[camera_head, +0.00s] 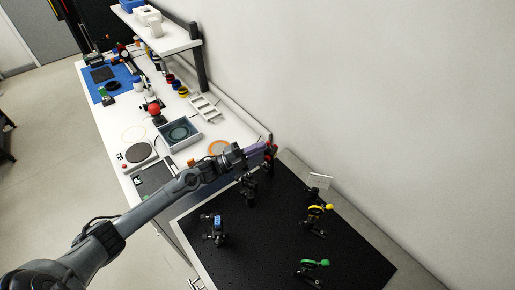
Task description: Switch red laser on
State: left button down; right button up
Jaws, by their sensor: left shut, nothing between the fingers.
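My left arm reaches in from the lower left across the bench. My left gripper (258,149) is at the far edge of the black breadboard, shut, with nothing seen between its fingers. Its tip is right beside a small red part (271,150) on a dark mount, which may be the red laser. I cannot tell whether they touch. The gripper partly hides that mount, and no switch or beam can be made out. My right gripper is not in view.
The black breadboard (265,235) carries a blue-marked mount (217,222), a yellow-topped mount (318,211) and a green-topped mount (315,263). A small pale plate (320,181) stands near the wall. The white bench behind holds a grey tray (180,132) and clutter.

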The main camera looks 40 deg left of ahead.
pick_arm(q)
jog(key=shift+r+m+g, duration=0.2)
jog(key=shift+m+g, duration=0.2)
jog(key=shift+m, duration=0.1)
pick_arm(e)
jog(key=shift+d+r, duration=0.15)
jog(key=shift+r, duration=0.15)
pick_arm(q)
jog(key=shift+d+r+m+p, duration=0.1)
jog(key=shift+r+m+p, duration=0.05)
jog(key=shift+m+p, duration=0.2)
pick_arm(e)
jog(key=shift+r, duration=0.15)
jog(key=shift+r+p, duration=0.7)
jog(key=shift+p, duration=0.05)
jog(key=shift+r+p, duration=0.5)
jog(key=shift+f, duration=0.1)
pick_arm(q)
jog(key=m+g+y, duration=0.1)
jog(key=m, duration=0.1)
jog(key=d+r+m+g+y, duration=0.1)
jog(key=g, duration=0.1)
jog(key=shift+w+d+m, duration=0.15)
jog(key=shift+d+m, duration=0.05)
jog(key=shift+m, duration=0.15)
